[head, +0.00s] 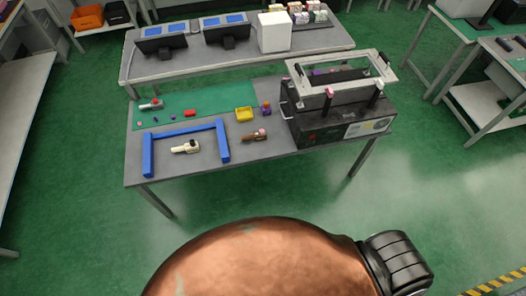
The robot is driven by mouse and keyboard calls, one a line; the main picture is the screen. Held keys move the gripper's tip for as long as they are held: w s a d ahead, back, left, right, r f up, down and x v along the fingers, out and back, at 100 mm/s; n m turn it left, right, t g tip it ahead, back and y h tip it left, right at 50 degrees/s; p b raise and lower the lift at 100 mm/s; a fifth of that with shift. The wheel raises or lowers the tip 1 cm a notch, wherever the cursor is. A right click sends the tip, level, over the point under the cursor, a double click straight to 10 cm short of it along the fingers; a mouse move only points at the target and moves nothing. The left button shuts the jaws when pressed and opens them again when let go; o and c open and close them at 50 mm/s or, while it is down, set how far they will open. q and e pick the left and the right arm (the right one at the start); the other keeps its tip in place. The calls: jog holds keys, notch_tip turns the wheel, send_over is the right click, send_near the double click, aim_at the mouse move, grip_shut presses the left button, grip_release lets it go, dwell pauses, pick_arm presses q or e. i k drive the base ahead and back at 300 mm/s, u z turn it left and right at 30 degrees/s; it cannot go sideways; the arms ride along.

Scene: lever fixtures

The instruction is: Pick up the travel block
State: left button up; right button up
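Neither of my grippers shows in the head view. I cannot tell for certain which thing is the travel block. On the grey table (270,151) stands a blue frame (187,131) with two legs and a crossbar. A cream lever fixture (185,148) lies inside its span. A brown lever fixture (255,137) with a pinkish knob lies to the right of the frame. A grey lever piece with a red part (151,105) lies at the far left on the green mat (215,99). A small red block (190,113) lies on the mat, and a small purple-and-orange piece (266,108) stands near the middle.
A yellow tray (244,114) sits beside the purple-and-orange piece. A large black machine with a pale top frame (335,105) fills the table's right end. Behind is a bench with monitors (163,43) and a white box (274,32). The table's front middle is clear.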

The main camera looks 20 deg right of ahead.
aim_at(255, 136)
jog(key=z, duration=0.15)
jog(key=i, duration=0.75)
jog(key=z, duration=0.55)
